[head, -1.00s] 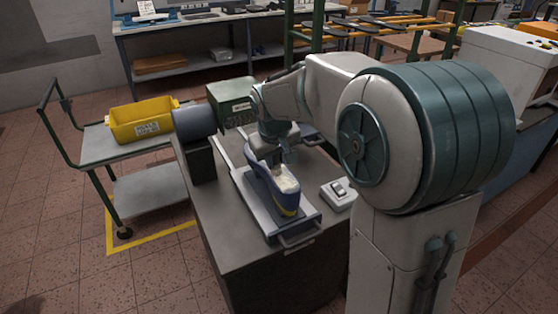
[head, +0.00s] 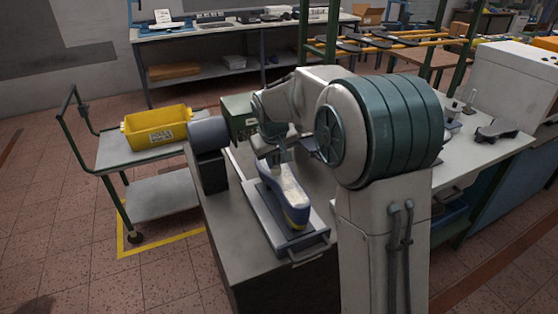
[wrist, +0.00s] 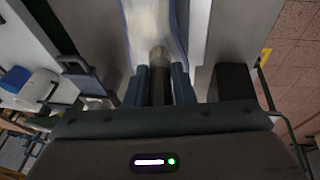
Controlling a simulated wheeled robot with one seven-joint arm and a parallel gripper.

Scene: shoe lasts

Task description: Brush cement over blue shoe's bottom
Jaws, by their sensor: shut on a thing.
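The blue shoe (head: 276,190) lies bottom up on a metal tray (head: 262,214) on the bench. Its bottom has a pale cream face (head: 295,187) and shows a yellow patch at the near end. My gripper (head: 280,156) is over the shoe's far end. In the wrist view my gripper (wrist: 160,88) is shut on a dark brush handle (wrist: 160,90). The cement's spread cannot be told from the pale surface.
A grey cylinder on a dark post (head: 208,150) stands left of the tray, with a green box (head: 238,115) behind. A yellow bin (head: 160,127) sits on a cart further left. A bench at right holds a dark object (head: 497,131). The bench's left front is clear.

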